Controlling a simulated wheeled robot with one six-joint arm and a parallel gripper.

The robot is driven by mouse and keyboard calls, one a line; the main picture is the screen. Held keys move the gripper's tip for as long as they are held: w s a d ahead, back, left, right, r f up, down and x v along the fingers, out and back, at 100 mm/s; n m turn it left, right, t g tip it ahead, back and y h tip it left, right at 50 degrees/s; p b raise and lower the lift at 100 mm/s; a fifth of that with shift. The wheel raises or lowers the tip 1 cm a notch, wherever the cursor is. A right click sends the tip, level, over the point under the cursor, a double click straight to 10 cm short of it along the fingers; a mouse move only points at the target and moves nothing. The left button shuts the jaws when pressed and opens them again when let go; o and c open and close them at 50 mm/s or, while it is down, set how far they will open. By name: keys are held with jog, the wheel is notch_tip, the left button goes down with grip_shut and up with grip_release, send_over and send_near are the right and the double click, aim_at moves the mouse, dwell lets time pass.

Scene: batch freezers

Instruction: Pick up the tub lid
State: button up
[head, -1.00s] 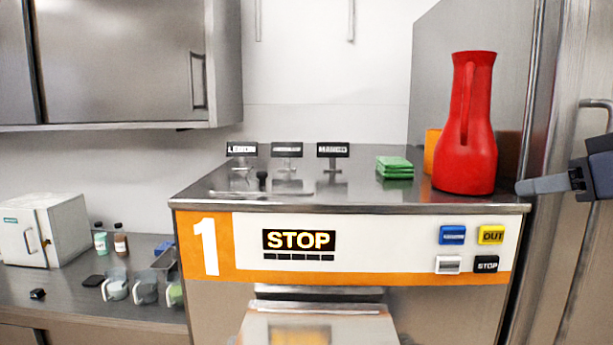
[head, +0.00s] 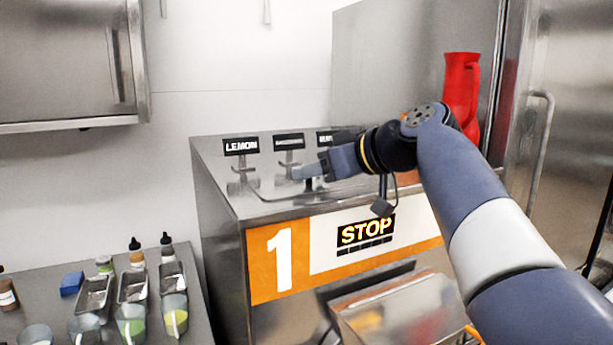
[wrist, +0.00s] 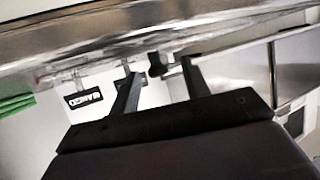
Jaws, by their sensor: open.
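The tub lid (head: 270,194) is a flat metal plate with a black knob, lying on the steel top of machine 1 near its front left edge. Its black knob (wrist: 155,64) shows in the wrist view, between the two fingertips in the picture. My gripper (head: 302,173) is open and reaches in from the right, over the lid. In the head view the fingers partly cover the knob. In the wrist view my gripper (wrist: 161,70) has nothing between its fingers that it clearly touches. I cannot tell how far the tips are from the knob.
Label stands, LEMON (head: 241,146) among them, stand behind the lid. A red jug (head: 461,88) stands at the right, partly behind my arm. Green cloths (wrist: 15,105) show in the wrist view. The left counter (head: 150,262) holds trays, cups and bottles.

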jog(key=shift+x, duration=1.2)
jog(key=shift+d, duration=0.1)
jog(key=shift+c, duration=0.5)
grip_shut()
